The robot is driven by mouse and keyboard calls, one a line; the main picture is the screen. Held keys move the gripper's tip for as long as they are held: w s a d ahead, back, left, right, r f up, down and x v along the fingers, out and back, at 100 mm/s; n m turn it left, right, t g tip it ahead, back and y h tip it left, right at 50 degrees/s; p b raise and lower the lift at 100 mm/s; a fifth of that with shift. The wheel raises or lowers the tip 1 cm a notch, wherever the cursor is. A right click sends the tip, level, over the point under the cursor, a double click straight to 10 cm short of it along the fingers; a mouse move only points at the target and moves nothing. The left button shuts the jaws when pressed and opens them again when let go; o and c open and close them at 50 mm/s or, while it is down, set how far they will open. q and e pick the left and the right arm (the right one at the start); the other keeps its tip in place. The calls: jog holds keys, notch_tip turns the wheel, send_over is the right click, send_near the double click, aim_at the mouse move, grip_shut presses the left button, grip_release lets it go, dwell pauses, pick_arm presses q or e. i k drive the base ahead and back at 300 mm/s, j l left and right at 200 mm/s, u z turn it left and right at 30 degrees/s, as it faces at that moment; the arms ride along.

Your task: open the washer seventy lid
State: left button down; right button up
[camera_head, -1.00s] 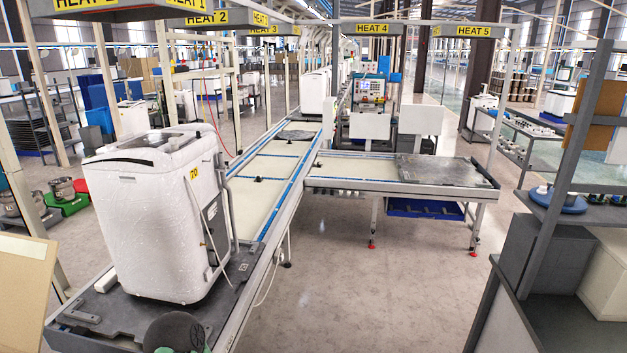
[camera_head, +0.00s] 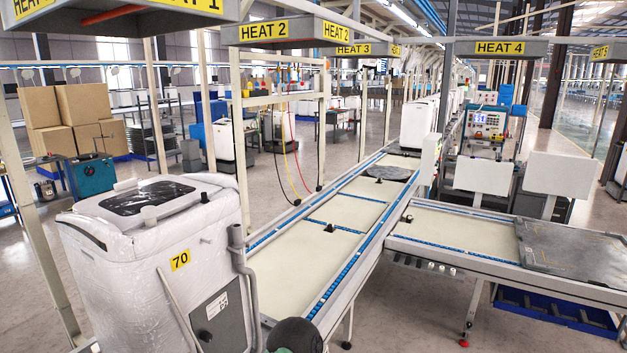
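The washer marked 70 (camera_head: 115,282) is a white top-loader with a plastic-wrapped body. It stands upright at the lower left, on the near end of the conveyor line. Its lid (camera_head: 148,198), with a dark glossy window, lies flat on top and looks shut. A grey hose runs up its right side, and a label panel is on its side. The washer's lower part is cut off by the picture edge. Neither of my grippers shows. A dark rounded part at the bottom edge shows no fingers.
The conveyor (camera_head: 340,212) runs away behind the washer, with a side branch (camera_head: 450,232) to the right carrying a dark plate (camera_head: 575,250). Cardboard boxes (camera_head: 82,104) are stacked at the back left. Overhead signs and posts frame the line. Floor shows between the conveyors.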

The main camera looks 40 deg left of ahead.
aim_at(170, 194)
jog(key=i+l, duration=0.1)
jog(key=i, duration=0.45)
jog(key=i+l, duration=0.15)
jog(key=i, duration=0.4)
jog(key=i+l, duration=0.1)
jog(key=i, duration=0.45)
jog(key=u, duration=2.2)
jog(key=l, duration=0.1)
